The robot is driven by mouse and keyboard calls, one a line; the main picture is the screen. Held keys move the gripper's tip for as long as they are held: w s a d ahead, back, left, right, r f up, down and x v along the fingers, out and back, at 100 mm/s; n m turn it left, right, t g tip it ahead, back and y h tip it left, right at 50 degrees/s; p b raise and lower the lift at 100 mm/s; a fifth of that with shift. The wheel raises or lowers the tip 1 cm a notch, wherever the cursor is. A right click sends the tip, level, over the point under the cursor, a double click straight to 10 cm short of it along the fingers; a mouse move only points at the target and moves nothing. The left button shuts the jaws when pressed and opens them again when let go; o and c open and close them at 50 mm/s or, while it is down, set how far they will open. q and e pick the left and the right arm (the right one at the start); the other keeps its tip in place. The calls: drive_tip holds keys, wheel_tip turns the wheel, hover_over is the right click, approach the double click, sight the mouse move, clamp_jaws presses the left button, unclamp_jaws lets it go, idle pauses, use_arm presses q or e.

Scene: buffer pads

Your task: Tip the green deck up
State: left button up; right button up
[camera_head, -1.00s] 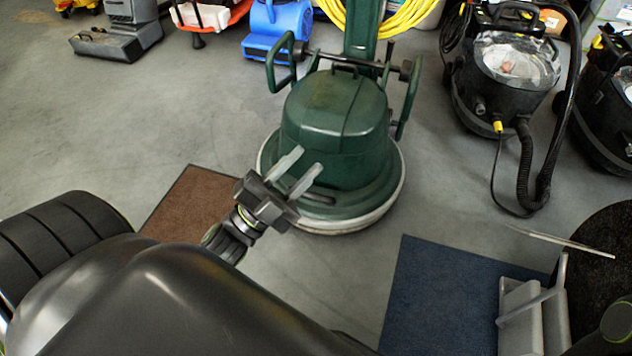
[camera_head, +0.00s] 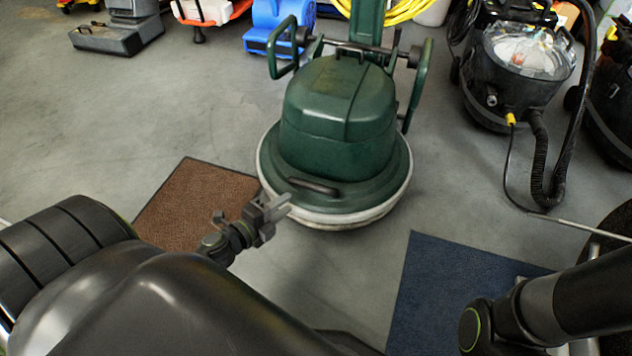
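The green floor machine (camera_head: 340,115) stands upright in the middle. Its round green deck (camera_head: 375,185) has a pale lower rim and lies level on the floor. A dark bar handle (camera_head: 313,187) sits on the near left of the deck. My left gripper (camera_head: 284,205) is close to the near left rim, just left of and below that handle in the picture. Its two fingers point right with a small gap between them and hold nothing that I can see. My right arm comes in at the lower right, with its gripper out of view.
A brown mat (camera_head: 190,205) lies left of the machine and a blue mat (camera_head: 440,285) right of it. A black vacuum (camera_head: 520,70) with a hose stands at the right. A blue blower (camera_head: 280,25) and yellow hose (camera_head: 390,10) are behind. Open floor lies to the left.

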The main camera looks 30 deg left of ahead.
sight(308, 188)
use_arm(q)
drive_tip(key=b+x, duration=0.1)
drive_tip(key=x, duration=1.1)
drive_tip(key=shift+w+d+f, duration=0.1)
drive_tip(key=shift+w, duration=0.2)
clamp_jaws()
